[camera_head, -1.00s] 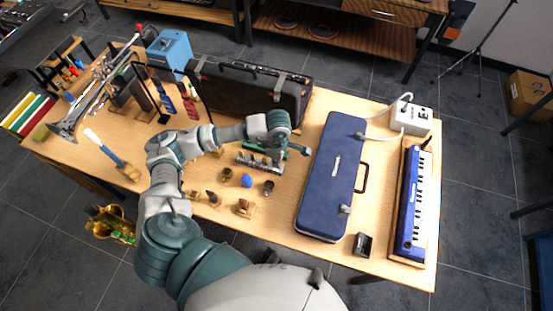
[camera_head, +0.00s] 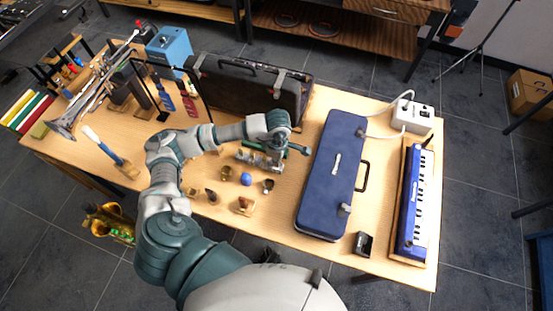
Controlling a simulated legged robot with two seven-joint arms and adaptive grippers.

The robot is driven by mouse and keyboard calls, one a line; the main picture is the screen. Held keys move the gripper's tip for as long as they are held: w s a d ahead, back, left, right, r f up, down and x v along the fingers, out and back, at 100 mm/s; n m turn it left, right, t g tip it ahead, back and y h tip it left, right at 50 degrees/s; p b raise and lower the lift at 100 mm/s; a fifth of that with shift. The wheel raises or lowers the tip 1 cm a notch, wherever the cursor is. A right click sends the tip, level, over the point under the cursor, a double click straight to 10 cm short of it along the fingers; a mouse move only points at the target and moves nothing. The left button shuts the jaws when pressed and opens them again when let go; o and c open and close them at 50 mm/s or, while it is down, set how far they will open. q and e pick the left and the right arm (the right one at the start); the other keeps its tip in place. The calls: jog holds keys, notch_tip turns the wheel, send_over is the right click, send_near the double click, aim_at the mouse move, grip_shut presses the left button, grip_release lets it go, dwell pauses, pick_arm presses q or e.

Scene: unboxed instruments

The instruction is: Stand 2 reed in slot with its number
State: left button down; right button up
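A small grey slotted rack (camera_head: 256,157) stands near the middle of the table, partly hidden by my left gripper. My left gripper (camera_head: 284,147) is over the rack's right end, pointing down and to the right. Its fingers are small and partly hidden by the wrist, so I cannot tell whether they are open or shut, or hold a reed. No reed or slot number can be made out at this size. My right gripper is not in view.
Small pieces, including a blue ball (camera_head: 246,179) and a wooden stand (camera_head: 243,205), lie in front of the rack. A keyboard (camera_head: 414,200) is at the right edge.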

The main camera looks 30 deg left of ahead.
pick_arm(q)
jog(key=c, duration=1.2)
grip_release()
jog(key=shift+c, duration=0.2)
jog(key=shift+r, duration=0.1)
notch_tip(320, 180, up, 8)
jog(key=shift+w+f, duration=0.1)
jog(key=shift+f, duration=0.05)
